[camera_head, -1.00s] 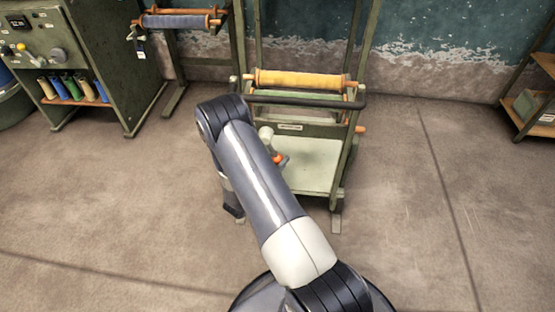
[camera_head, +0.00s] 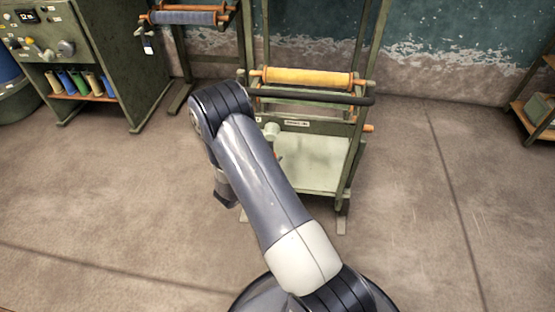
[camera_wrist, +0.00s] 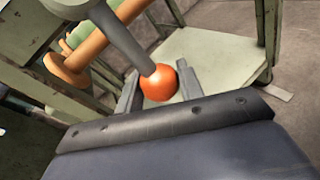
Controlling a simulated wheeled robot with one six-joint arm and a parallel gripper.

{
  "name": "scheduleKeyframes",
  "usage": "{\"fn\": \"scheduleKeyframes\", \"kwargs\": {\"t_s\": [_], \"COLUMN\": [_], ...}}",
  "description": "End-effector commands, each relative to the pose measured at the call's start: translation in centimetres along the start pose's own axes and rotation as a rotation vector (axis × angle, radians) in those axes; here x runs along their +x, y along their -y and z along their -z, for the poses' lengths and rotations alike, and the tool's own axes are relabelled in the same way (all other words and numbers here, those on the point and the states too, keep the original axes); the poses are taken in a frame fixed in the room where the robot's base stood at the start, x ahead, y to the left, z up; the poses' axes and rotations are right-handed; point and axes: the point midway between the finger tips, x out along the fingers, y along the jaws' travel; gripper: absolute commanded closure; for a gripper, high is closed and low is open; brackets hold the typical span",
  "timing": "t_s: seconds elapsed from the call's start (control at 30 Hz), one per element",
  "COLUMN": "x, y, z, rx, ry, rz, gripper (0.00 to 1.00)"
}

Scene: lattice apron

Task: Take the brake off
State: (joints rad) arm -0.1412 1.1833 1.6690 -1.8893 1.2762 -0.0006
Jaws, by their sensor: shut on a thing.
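The brake lever (camera_wrist: 122,38) is a grey-green bar ending in an orange ball knob (camera_wrist: 158,84), in the upper middle of the wrist view. My gripper (camera_wrist: 160,80) is shut on the knob, with one grey finger on each side of it. In the head view my arm hides the gripper and most of the lever.
A green control cabinet (camera_head: 128,75) with several coloured spools stands at the left. A shelf (camera_head: 538,107) stands at the far right. The concrete floor (camera_head: 420,220) right of the cart is clear.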

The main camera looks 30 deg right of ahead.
Motion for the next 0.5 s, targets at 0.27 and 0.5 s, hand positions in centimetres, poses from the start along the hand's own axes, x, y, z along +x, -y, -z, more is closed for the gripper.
{"fn": "scheduleKeyframes", "kwargs": {"t_s": [0.27, 0.5], "x": [-0.9, -1.5], "y": [-1.8, -2.8], "z": [0.6, 0.6], "rx": [0.186, 0.285], "ry": [-0.097, -0.15], "rz": [-0.011, -0.017], "gripper": [1.0, 1.0]}}
